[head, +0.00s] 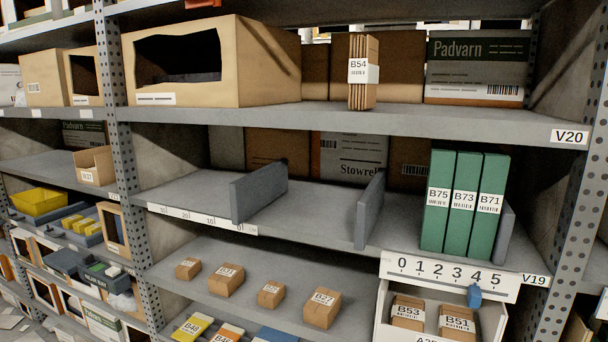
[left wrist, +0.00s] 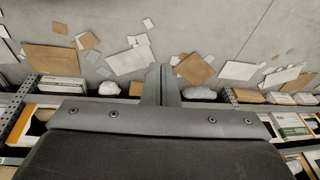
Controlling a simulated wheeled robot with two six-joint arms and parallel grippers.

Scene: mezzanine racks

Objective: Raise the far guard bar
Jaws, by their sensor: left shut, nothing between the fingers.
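I can make out no guard bar in either view. In the left wrist view my left gripper (left wrist: 162,84) is shut, its two fingers together with nothing between them. Beyond it lie a grey floor and the edge of low shelving. Neither gripper shows in the head view, and my right gripper is in no view.
Grey racks fill the head view. The V19 shelf (head: 302,208) holds grey dividers (head: 258,192) and green binders (head: 464,203). A numbered scale with a blue slider (head: 474,296) fronts a white bin. Papers (left wrist: 129,60) and cardboard pieces (left wrist: 194,69) litter the floor.

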